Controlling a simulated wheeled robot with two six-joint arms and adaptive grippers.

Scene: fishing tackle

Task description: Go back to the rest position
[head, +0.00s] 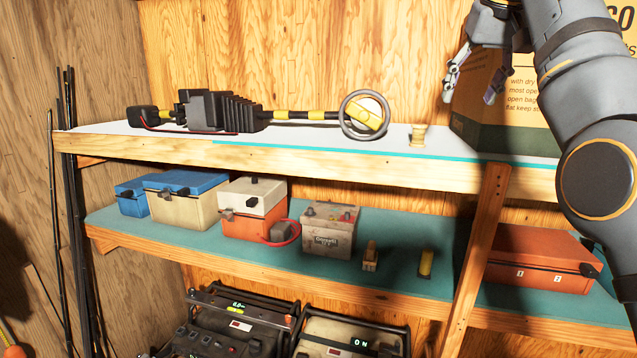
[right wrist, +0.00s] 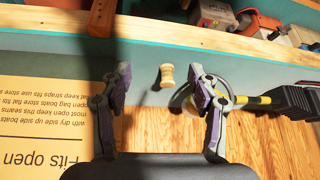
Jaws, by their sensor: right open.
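My right gripper (head: 469,94) hangs above the upper shelf at the upper right, in front of the cardboard box (head: 482,128). Its fingers are spread and hold nothing. In the right wrist view the open fingers (right wrist: 158,80) show with a small wooden spool (right wrist: 167,76) on the shelf beyond them, apart from both. In the head view the spool (head: 417,136) stands on the upper shelf (head: 300,150), to the left of and below the fingertips. My left gripper is in neither view.
A black and yellow motor-like device (head: 215,112) with a grey ring (head: 363,116) lies on the upper shelf. Below are several tackle boxes, a battery (head: 329,230) and an orange case (head: 538,258). A wooden post (head: 478,260) stands in front. Thin rods (head: 72,200) lean at the left.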

